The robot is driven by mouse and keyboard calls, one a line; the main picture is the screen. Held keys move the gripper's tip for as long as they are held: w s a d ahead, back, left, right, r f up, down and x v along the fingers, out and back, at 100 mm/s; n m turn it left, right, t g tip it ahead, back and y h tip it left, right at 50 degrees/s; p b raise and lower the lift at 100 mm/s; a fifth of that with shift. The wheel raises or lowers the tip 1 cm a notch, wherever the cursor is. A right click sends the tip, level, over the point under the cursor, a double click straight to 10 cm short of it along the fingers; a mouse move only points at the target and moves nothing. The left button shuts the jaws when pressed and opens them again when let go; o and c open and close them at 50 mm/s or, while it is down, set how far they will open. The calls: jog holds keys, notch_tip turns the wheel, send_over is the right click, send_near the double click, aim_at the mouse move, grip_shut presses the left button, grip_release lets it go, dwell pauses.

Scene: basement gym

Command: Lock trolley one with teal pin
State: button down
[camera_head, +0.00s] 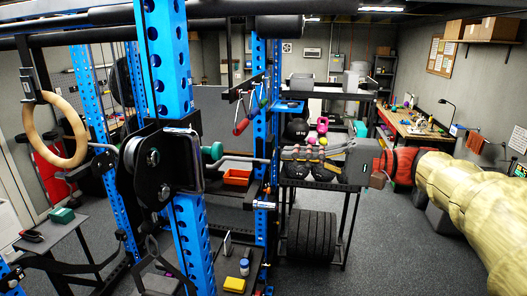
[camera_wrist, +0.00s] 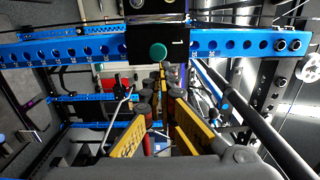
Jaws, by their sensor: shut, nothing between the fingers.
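The teal pin shows as a round knob (camera_head: 212,151) sticking out to the right of a black trolley (camera_head: 128,178) with pulley wheels. The trolley sits on the near blue upright. In the wrist view the teal knob (camera_wrist: 157,53) is on the face of the black trolley block (camera_wrist: 141,44), straight beyond my fingertips. I cannot tell how deep the pin sits. My gripper (camera_head: 284,154) is to the right of the knob, pointing left at it, apart from it. In the wrist view its yellow-marked fingers (camera_wrist: 162,85) are closed together and empty.
A second blue upright (camera_head: 257,120) stands behind, with hanging red-handled tools (camera_head: 243,118). A grey bar and an orange bin (camera_head: 237,177) lie beyond the knob. A wooden ring (camera_head: 58,130) hangs at left. A rack of weights (camera_head: 312,235) stands below my gripper.

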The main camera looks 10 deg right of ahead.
aim_at(221, 150)
jog(key=p+x, duration=0.3)
jog(key=x, duration=0.9)
jog(key=shift+w+a, duration=0.1)
jog(key=shift+a, duration=0.3)
jog(key=shift+w+a+f, duration=0.1)
jog(key=shift+w+a, duration=0.05)
jog(key=shift+a, duration=0.15)
jog(key=shift+b+x, duration=1)
jog(key=shift+x, duration=0.25)
jog(key=shift+d, duration=0.1)
